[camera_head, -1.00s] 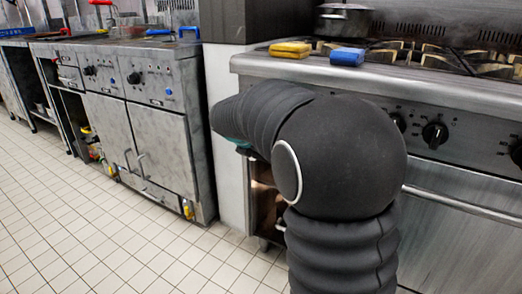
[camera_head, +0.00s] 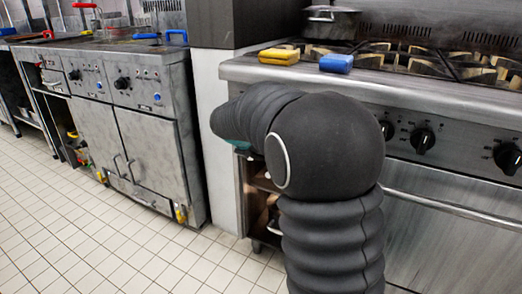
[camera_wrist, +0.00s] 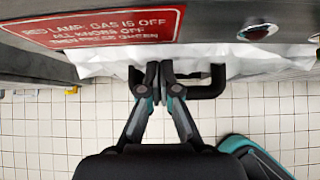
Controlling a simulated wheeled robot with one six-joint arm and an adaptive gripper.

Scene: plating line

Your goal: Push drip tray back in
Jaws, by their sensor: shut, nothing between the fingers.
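In the wrist view a crumpled silver, foil-like surface (camera_wrist: 105,61) runs below a dark panel, with a black bar-shaped handle (camera_wrist: 212,84) at its right. This looks like the drip tray, though its full outline is hidden. My gripper (camera_wrist: 157,72) is shut and empty. Its fingertips are at the front edge of the foil, just left of the handle; I cannot tell whether they touch it. In the head view my arm hides the gripper, and the tray does not show.
A red sign (camera_wrist: 100,27) and a knob (camera_wrist: 257,31) are on the panel above. A steel cabinet unit (camera_head: 125,110) stands left. The tiled floor is clear.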

